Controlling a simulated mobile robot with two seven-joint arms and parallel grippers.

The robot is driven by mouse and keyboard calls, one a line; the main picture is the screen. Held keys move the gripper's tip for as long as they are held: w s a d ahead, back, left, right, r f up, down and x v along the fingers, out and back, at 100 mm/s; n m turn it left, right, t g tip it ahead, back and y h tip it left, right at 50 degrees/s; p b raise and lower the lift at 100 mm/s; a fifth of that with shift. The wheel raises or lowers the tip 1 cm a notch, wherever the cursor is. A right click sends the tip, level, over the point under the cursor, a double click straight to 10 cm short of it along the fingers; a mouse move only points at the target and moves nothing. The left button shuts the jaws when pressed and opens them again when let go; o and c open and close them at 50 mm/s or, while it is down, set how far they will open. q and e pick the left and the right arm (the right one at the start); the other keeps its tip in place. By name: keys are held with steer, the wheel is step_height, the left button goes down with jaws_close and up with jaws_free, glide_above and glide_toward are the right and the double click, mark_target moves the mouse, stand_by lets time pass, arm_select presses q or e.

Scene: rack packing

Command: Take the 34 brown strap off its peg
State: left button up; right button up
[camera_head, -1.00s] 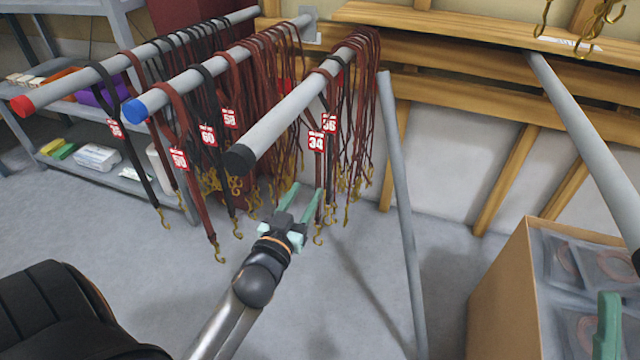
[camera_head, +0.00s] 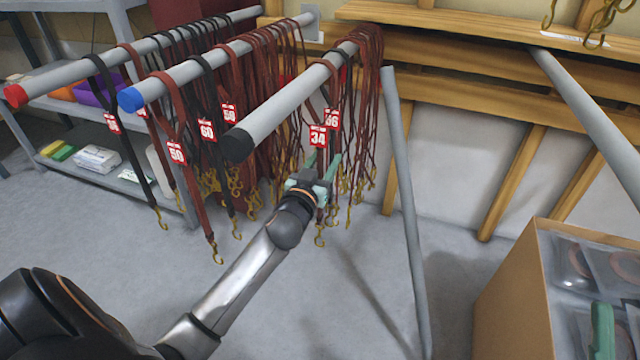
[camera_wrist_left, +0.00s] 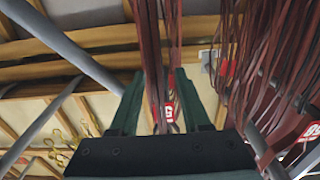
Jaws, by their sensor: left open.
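The brown strap with the red 34 tag (camera_head: 318,138) hangs from the peg with the black end cap (camera_head: 270,113), in front of a strap tagged 36 (camera_head: 333,119). Its lower end carries a brass hook. My left gripper (camera_head: 322,163) is open just below the 34 tag, its fingers at the hanging straps. In the left wrist view, brown straps (camera_wrist_left: 152,45) and a red tag (camera_wrist_left: 168,113) show between the open fingers (camera_wrist_left: 157,78); how many straps are between them is unclear. A green finger of my right gripper (camera_head: 602,332) shows at the lower right.
Pegs with red (camera_head: 15,95) and blue (camera_head: 130,99) ends hold more straps at left, before a grey shelf. A grey pole (camera_head: 405,200) leans to the right of the straps. A cardboard box (camera_head: 510,295) with bagged items stands at lower right.

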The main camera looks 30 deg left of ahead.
arm_select(q)
steer(key=shift+c, duration=0.2)
jaws_close()
stand_by(1.3)
